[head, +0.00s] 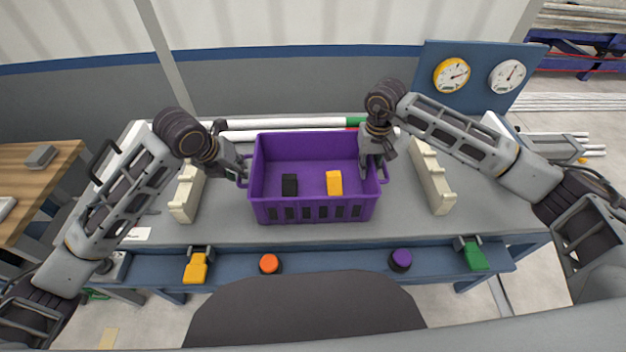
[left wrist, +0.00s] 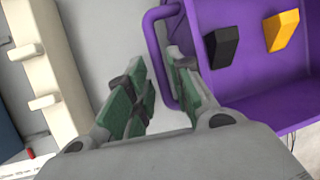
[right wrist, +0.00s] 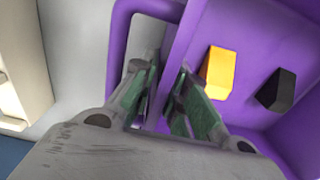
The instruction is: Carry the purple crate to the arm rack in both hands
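The purple crate (head: 312,212) stands upright on the grey table. It holds a black block (head: 290,184) and a yellow block (head: 334,183). My left gripper (head: 240,172) is at the crate's left handle. In the left wrist view its green-padded fingers (left wrist: 158,88) are apart, with the purple handle (left wrist: 157,50) showing between them. My right gripper (head: 373,165) is at the right handle (head: 384,172). In the right wrist view its fingers (right wrist: 166,92) are apart near the crate wall and handle (right wrist: 118,50). Contact is unclear on both sides. I cannot identify the arm rack.
Cream notched supports stand left (head: 187,192) and right (head: 432,176) of the crate. White pipes (head: 270,135) lie behind it. A blue front rail (head: 335,262) carries orange and purple buttons. A gauge board (head: 478,78) stands at the back right. A wooden table (head: 30,190) is at the left.

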